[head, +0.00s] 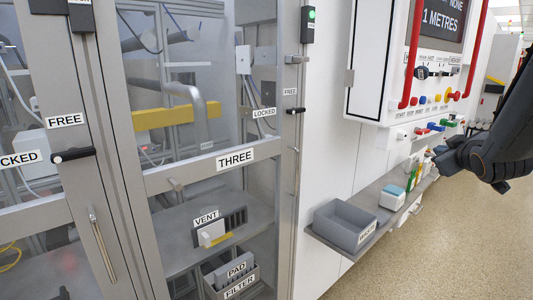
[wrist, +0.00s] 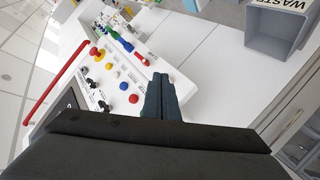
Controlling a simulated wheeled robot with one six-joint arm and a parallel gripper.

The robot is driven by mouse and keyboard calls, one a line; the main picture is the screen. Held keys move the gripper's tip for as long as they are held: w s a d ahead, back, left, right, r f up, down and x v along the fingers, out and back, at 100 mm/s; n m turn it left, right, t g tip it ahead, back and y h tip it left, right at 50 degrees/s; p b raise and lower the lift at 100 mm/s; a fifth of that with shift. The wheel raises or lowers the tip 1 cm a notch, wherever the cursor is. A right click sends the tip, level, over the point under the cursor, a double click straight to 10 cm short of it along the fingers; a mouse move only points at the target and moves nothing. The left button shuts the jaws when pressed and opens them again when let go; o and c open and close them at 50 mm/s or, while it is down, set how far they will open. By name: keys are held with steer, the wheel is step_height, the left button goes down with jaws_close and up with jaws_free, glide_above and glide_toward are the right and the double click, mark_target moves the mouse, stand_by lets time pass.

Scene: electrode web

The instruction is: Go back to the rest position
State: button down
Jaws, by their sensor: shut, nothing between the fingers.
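My gripper (wrist: 161,80) shows in the wrist view with its two dark fingers together and nothing between them. It is above the sloped white control panel (wrist: 125,75) with coloured buttons, apart from it as far as I can tell. In the head view my dark arm comes in from the right edge, in front of the shelf's far end and beside the panel's coloured connectors (head: 432,127). Its fingertips are hard to make out there.
A grey waste bin (head: 346,226) stands on the shelf (head: 375,190); it also shows in the wrist view (wrist: 275,40). A glass door marked THREE (head: 235,157) is at left. Red rails (head: 412,55) flank the screen. Open floor (head: 440,250) lies at lower right.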

steer(key=s+a+f+m+g+y, duration=0.1)
steer(key=s+a+f+g, duration=0.2)
steer(key=a+f, duration=0.35)
steer(key=s+a+f+m+g+y, duration=0.1)
steer(key=s+a+f+g, duration=0.2)
steer(key=a+f, duration=0.4)
steer(key=s+a+f+m+g+y, duration=0.1)
steer(key=s+a+f+g, duration=0.2)
steer(key=s+a, duration=0.5)
steer(key=s+a+f+m+g+y, duration=0.1)
steer(key=s+a+f+g, duration=0.3)
steer(key=s+a, duration=0.5)
steer(key=shift+s+f, duration=0.6)
steer(key=shift+f, duration=0.1)
